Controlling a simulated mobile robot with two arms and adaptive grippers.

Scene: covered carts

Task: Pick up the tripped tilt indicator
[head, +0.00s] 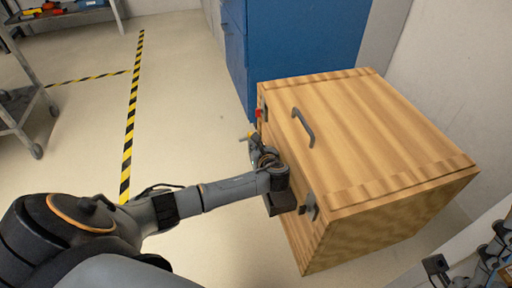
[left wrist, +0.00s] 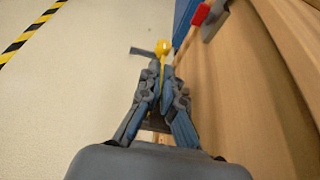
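A yellow-headed indicator (left wrist: 162,47) with a thin yellow stem is at the fingertips of my left gripper (left wrist: 161,72) in the left wrist view. The fingers are close together around the stem. In the head view its yellow-orange head (head: 250,135) shows beside the left face of a wooden box, just past my left gripper (head: 262,155). A dark flat piece (left wrist: 141,51) sticks out left of the head. A red piece (left wrist: 200,14) sits further along the box on a grey bracket; it also shows in the head view (head: 259,113). Dark linkages at the lower right look like my right gripper (head: 488,258).
A grey cart (head: 20,110) is at the far left. The floor between is clear.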

